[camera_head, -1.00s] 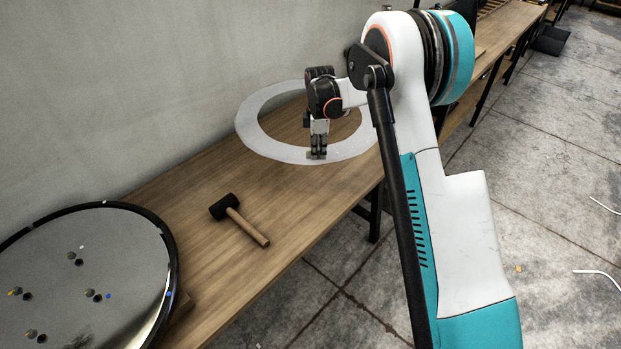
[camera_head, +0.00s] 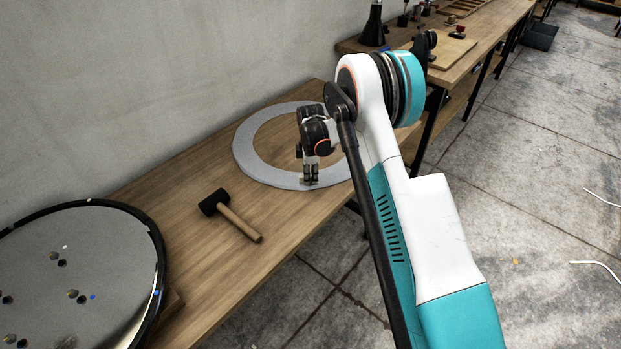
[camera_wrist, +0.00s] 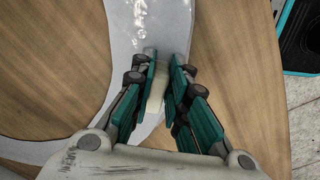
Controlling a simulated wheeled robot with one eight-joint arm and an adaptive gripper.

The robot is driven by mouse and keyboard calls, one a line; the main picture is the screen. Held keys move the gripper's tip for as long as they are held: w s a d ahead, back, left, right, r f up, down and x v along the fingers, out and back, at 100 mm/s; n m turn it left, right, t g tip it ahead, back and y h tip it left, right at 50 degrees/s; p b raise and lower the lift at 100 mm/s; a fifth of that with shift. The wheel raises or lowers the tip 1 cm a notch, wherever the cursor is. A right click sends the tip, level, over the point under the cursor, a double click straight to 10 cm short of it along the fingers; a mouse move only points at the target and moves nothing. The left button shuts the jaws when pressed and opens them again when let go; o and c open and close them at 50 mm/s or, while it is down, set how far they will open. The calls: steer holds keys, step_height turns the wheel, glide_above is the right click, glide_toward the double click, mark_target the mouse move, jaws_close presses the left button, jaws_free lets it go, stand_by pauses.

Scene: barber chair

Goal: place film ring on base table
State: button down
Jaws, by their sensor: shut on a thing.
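The film ring (camera_head: 262,177) is a wide, flat, pale grey-white ring over the far part of the wooden base table (camera_head: 190,265). It looks level and lies on the tabletop or very close to it; I cannot tell if it touches all round. My gripper (camera_head: 311,183) is shut on the near edge of the ring, pointing down. In the wrist view my gripper (camera_wrist: 160,85) has its teal fingers on either side of a pale tab on the ring (camera_wrist: 105,95). Wood shows on both sides of the ring band. The arm hides part of the ring's right side.
A black-headed mallet (camera_head: 230,215) lies on the table, left of the ring. A large round dark-rimmed disc (camera_head: 75,265) is at the near left. A wall runs along the back. A second workbench (camera_head: 470,50) with tools stands beyond.

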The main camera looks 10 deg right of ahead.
steer(key=c, duration=1.6)
jaws_free()
steer(key=shift+f, duration=0.1)
steer(key=shift+o, duration=0.2)
